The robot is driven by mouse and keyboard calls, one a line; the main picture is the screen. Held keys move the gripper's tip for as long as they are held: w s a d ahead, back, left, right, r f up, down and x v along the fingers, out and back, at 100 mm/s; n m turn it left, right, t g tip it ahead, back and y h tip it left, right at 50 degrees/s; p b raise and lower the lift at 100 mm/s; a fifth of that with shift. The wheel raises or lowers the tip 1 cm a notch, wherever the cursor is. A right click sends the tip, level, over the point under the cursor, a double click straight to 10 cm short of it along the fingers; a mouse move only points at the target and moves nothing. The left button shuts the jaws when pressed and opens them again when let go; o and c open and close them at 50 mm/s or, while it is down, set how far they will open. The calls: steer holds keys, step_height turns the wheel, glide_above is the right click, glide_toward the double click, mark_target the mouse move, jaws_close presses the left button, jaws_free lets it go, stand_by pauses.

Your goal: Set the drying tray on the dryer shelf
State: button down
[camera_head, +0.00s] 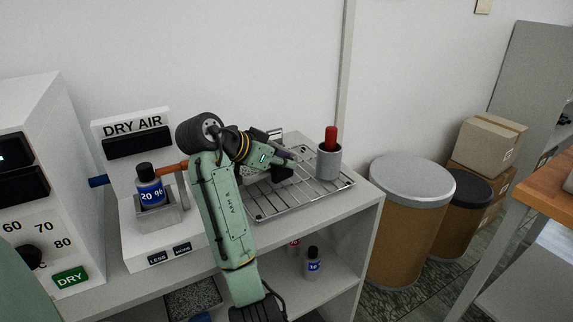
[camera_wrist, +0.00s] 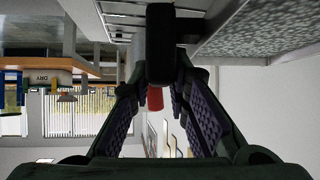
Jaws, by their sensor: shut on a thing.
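My gripper (camera_head: 281,168) is above the left part of a wire rack (camera_head: 318,188) in the head view. In the wrist view my gripper (camera_wrist: 174,85) is shut on a black block (camera_wrist: 174,42), which looks like a handle of the drying tray. A grey-rimmed panel with a speckled face (camera_wrist: 268,28), at the upper right of the wrist view, looks like the tray. My arm and gripper hide most of it in the head view. I cannot tell whether it touches the rack. A white dryer unit with a DRY label (camera_head: 70,277) stands at left.
A grey cup with a red-topped item (camera_head: 329,158) stands on the rack close to my gripper. A blue-labelled bottle (camera_head: 150,187) sits in the DRY AIR unit (camera_head: 132,124). A small bottle (camera_head: 313,263) and a speckled tray-like item (camera_head: 194,299) are on the lower shelf. Drums (camera_head: 410,215) stand at right.

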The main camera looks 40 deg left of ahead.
steer(key=shift+w+a, duration=0.25)
steer(key=shift+w, duration=0.45)
steer(key=shift+w+a+p, duration=0.2)
steer(key=shift+w+p, duration=0.35)
steer(key=shift+w, duration=0.05)
step_height(320, 180, down, 2)
steer(key=shift+f+p, duration=0.1)
steer(key=shift+p, duration=0.65)
steer(key=shift+f, duration=0.55)
steer(key=shift+f, duration=0.1)
steer(key=c, duration=1.5)
jaws_free()
steer(key=shift+c, duration=0.2)
steer(key=shift+f, duration=0.1)
